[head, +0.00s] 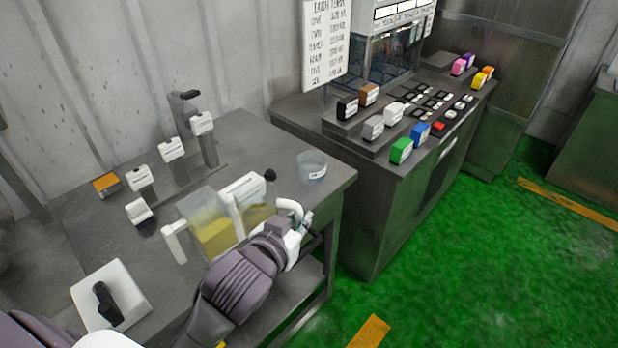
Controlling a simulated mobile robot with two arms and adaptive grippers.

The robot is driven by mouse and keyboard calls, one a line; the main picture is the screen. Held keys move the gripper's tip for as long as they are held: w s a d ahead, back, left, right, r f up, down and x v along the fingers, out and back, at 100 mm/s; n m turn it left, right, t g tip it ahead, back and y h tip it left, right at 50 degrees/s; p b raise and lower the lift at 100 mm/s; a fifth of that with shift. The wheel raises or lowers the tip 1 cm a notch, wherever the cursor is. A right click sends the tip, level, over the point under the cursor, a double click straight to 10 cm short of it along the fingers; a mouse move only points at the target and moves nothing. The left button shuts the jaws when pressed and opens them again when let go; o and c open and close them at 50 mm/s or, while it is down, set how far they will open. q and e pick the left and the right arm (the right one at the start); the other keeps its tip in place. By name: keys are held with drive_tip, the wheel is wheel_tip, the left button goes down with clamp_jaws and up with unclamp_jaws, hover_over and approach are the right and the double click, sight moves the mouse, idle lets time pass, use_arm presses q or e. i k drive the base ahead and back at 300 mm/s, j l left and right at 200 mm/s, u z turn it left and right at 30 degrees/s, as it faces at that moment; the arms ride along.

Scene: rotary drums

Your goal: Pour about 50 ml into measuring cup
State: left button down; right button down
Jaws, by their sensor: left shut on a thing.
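A clear container (212,232) with yellow liquid and white fittings is at the front of the grey table, left of my left gripper. Its white top piece ends in a dark knob. More yellow shows just behind the gripper. My left gripper (292,218) is shut at the right side of this container, near the table's right edge; its exact hold is partly hidden by my arm. A clear round cup (312,167), apparently the measuring cup, stands upright near the table's back right corner, apart from the gripper and empty as far as I can tell. My right gripper is not in view.
White-labelled levers (172,150) stand on the table's left part. A white plate with a black handle (107,303) lies at the front left. A console with coloured blocks (402,150) stands to the right. A written sign (326,42) hangs behind. Green floor is free at right.

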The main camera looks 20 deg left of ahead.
sight(310, 165)
drive_tip(key=u, duration=1)
drive_tip(key=l+u, duration=0.25)
drive_tip(key=i+l, duration=0.1)
drive_tip(key=l, duration=0.4)
drive_tip(key=i+l, duration=0.15)
drive_tip(key=l, duration=0.3)
drive_tip(key=i+l, duration=0.1)
drive_tip(key=l, duration=0.4)
drive_tip(key=i+l, duration=0.1)
drive_tip(key=l, duration=0.35)
drive_tip(key=i+l, duration=0.1)
drive_tip(key=l, duration=0.4)
drive_tip(key=i+l, duration=0.15)
drive_tip(key=l, duration=0.35)
